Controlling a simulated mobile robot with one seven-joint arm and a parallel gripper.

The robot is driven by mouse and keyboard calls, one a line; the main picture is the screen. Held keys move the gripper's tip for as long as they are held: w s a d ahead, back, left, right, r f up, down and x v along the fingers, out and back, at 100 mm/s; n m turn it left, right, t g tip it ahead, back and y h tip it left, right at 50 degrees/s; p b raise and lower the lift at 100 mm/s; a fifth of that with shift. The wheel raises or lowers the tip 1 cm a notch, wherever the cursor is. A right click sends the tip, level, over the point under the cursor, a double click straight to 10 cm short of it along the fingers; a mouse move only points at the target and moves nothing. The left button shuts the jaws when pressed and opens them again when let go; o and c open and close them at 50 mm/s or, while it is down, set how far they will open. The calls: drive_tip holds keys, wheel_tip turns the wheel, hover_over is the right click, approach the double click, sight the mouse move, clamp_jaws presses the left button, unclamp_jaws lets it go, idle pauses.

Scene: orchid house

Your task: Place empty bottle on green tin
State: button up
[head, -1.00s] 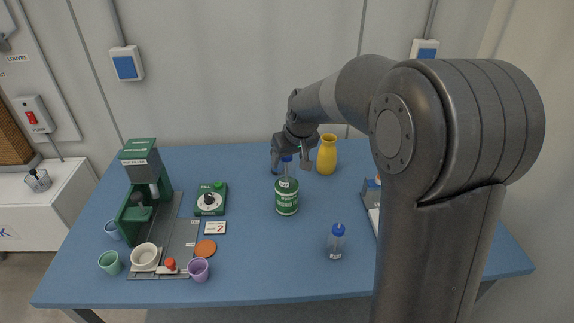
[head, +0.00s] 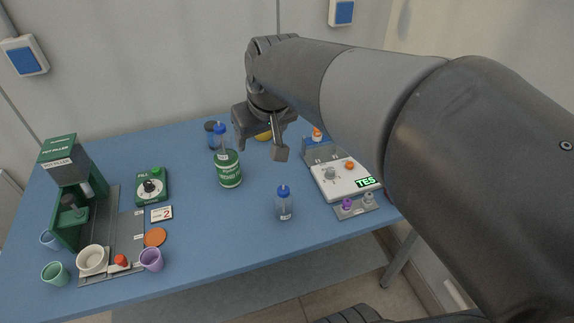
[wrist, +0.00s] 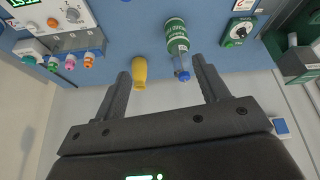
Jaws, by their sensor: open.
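The green tin (head: 230,172) stands upright on the blue table; it also shows in the wrist view (wrist: 177,40). A clear bottle with a blue cap (head: 221,141) stands upright on top of it; its cap shows in the wrist view (wrist: 184,76). A second clear, blue-capped bottle (head: 284,206) stands on the table to the right and nearer. I cannot tell by sight whether either is empty. My gripper (head: 260,143) is open with nothing between its fingers, right of the bottle on the tin and apart from it.
A yellow vase (wrist: 139,71) is mostly hidden behind my gripper in the head view. A white device (head: 345,178) is right; a green dispenser (head: 70,190), dial box (head: 152,186) and cups are left. The front middle is clear.

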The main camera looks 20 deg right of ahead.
drive_tip(key=s+d+f+m, duration=0.1)
drive_tip(key=s, duration=0.5)
drive_tip(key=s+d+f+m, duration=0.1)
drive_tip(key=s+d+f, duration=0.1)
drive_tip(key=s, duration=0.5)
drive_tip(key=shift+s+d+t+h, duration=0.15)
drive_tip(key=shift+s+t+h, duration=0.15)
idle(0.4)
